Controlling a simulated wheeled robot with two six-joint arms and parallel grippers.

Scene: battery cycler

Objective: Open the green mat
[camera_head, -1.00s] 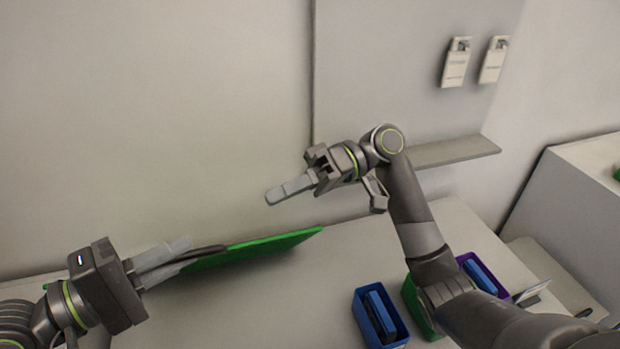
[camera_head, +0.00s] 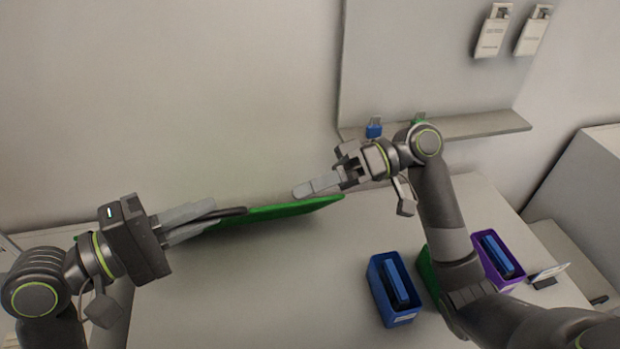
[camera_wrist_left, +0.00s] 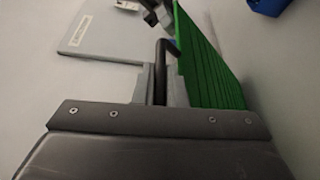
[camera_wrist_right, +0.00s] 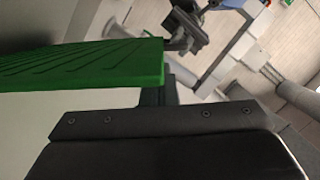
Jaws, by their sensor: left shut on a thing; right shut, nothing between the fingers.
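The green mat (camera_head: 275,212) lies low over the back left of the table, seen nearly edge-on in the head view. The mat's ribbed green face shows in the left wrist view (camera_wrist_left: 210,65). My right gripper (camera_head: 300,192) is shut and empty, its fingertips just above and behind the mat's far right part. In the right wrist view the mat's ribbed face and edge (camera_wrist_right: 90,62) show close in front of that gripper. Whether the right fingers touch the mat is unclear.
A blue bin (camera_head: 403,318), a green bin partly hidden by my right arm, and a purple bin (camera_head: 518,284) stand at the table's right. A grey panel with a ledge (camera_head: 485,126) rises behind. The table's front middle (camera_head: 250,300) is clear.

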